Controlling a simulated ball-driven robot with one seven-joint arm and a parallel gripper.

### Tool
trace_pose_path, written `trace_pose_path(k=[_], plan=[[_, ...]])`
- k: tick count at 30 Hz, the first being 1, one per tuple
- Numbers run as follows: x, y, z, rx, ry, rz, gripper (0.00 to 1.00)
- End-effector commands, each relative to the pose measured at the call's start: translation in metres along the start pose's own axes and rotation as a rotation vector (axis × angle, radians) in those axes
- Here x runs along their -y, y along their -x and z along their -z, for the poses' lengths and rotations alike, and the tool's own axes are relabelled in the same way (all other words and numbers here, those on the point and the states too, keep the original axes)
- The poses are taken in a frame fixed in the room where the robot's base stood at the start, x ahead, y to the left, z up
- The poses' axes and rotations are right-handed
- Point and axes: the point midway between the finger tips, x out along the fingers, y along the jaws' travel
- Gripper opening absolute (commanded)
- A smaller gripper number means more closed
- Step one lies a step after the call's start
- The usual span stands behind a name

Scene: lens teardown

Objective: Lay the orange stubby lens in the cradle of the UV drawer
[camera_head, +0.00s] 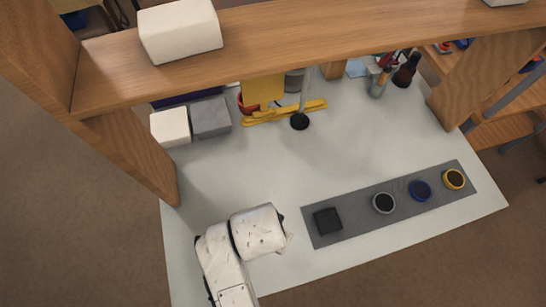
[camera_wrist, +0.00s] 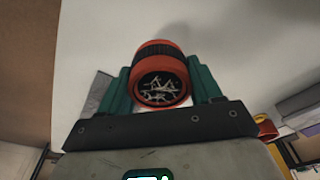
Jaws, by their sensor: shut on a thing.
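The orange stubby lens (camera_wrist: 160,73) has an orange body with a black ribbed band, and its near end shows a dark face with pale branching marks like cracks. My gripper (camera_wrist: 161,88) is shut on it, with a green finger on each side, in the wrist view. The lens and fingers do not show in the head view, where my white arm ends over the left front of the table. I cannot make out a UV drawer or its cradle for certain in either view.
A grey mat (camera_head: 353,227) bears a black square block (camera_head: 327,221), a grey-ringed lens (camera_head: 383,203), a blue lens (camera_head: 420,190) and a yellow lens (camera_head: 453,179). White (camera_head: 170,127) and grey (camera_head: 211,117) boxes stand at back left under a wooden shelf (camera_head: 300,43). The table's middle is clear.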

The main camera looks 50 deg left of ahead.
Motion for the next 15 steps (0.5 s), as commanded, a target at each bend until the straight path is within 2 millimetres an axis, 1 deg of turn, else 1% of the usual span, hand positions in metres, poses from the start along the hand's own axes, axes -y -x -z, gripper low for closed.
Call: trace_pose_path(k=[3, 8, 12, 15], plan=[[0.000, -0.011, 0.007, 0.000, 0.000, 0.000, 0.29], [-0.001, -0.022, 0.014, 0.000, -0.001, 0.000, 0.29], [-0.001, -0.040, 0.010, 0.002, 0.004, -0.002, 0.29], [-0.001, -0.050, 0.009, 0.001, 0.002, -0.001, 0.29]])
